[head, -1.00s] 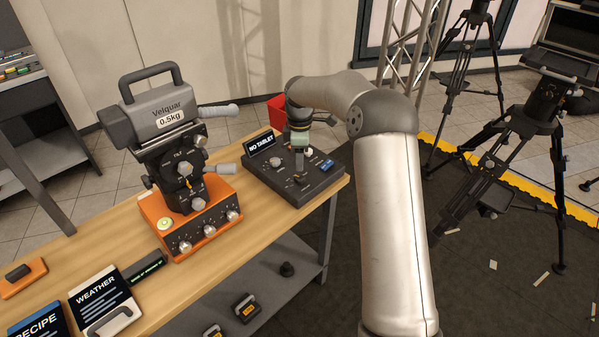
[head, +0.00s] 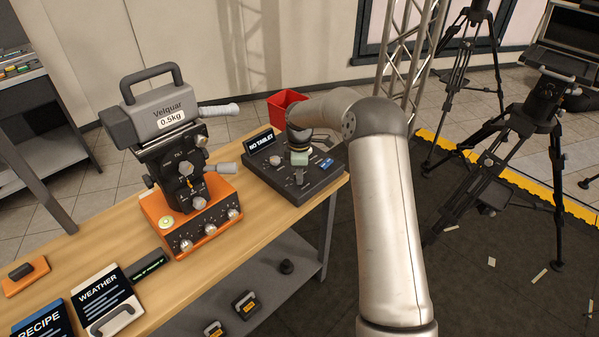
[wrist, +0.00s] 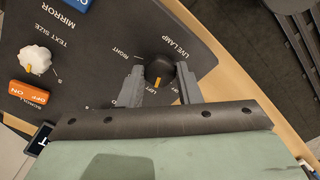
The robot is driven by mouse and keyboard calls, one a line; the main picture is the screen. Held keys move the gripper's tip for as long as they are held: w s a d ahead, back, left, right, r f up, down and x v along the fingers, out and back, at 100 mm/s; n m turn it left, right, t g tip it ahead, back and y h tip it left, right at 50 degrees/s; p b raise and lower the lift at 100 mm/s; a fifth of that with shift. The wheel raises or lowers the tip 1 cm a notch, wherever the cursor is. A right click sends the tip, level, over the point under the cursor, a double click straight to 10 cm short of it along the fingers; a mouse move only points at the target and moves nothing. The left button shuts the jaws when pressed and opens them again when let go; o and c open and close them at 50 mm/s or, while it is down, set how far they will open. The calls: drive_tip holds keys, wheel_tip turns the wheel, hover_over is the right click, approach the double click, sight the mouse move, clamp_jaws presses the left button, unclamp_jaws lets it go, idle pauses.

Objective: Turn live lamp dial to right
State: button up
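The live lamp dial (wrist: 160,70) is a black round knob with an orange pointer mark, on a dark control panel (head: 262,172). In the wrist view its mark points down toward my gripper's palm. The label RIGHT stands at the dial's upper left, and part of LEFT shows at its lower left. My gripper (wrist: 161,77) is open, with one grey finger on each side of the dial. A narrow gap seems to show beside it; contact cannot be told. In the head view my gripper (head: 299,177) is over the panel and hides the dial.
The panel also bears a white text size knob (wrist: 35,60), an orange on/off switch (wrist: 29,93) and a NO TABLET sign (head: 259,141). An orange box with knobs (head: 205,232) carries a grey camera head to the left. A red bin (head: 287,102) stands behind.

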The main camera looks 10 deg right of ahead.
idle(0.3)
drive_tip(key=m+b, duration=0.2)
drive_tip(key=m, duration=0.2)
drive_tip(key=m+b, duration=0.2)
drive_tip(key=m, duration=0.2)
drive_tip(key=m+b, duration=0.1)
drive_tip(key=m, duration=0.8)
drive_tip(key=shift+r+m+b, duration=0.1)
drive_tip(key=shift+m+b, duration=0.25)
drive_tip(key=shift+m, duration=0.05)
idle(0.4)
drive_tip(key=o, duration=1)
